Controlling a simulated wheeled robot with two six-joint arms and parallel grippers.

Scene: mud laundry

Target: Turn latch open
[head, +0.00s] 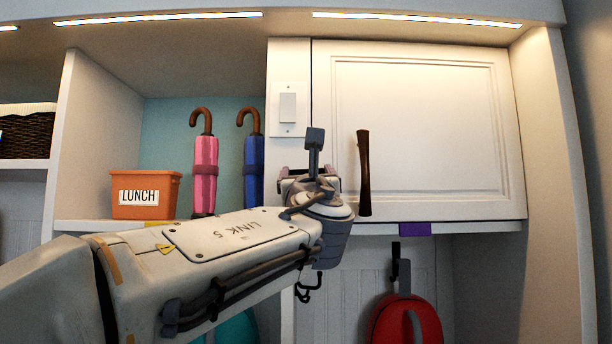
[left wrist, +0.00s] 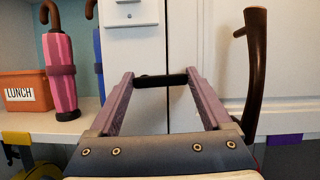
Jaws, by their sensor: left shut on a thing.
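The white cabinet door (head: 420,120) is closed, with a dark brown upright handle (head: 364,175) near its left edge; the handle also shows at right in the left wrist view (left wrist: 256,75). A small black bar, the latch (left wrist: 161,80), lies crosswise between my left gripper's fingertips in the left wrist view, over the seam by the white post. My left gripper (left wrist: 161,77) is shut on this bar, its fingers spread by the bar's length. In the head view my left gripper (head: 309,174) is left of the handle, and its wrist hides the latch. My right gripper is not in view.
An orange LUNCH bin (head: 146,194), a pink umbrella (head: 204,170) and a blue umbrella (head: 252,168) stand in the open cubby at left. A white switch plate (head: 288,108) is above the gripper. A red bag (head: 408,318) hangs below the cabinet.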

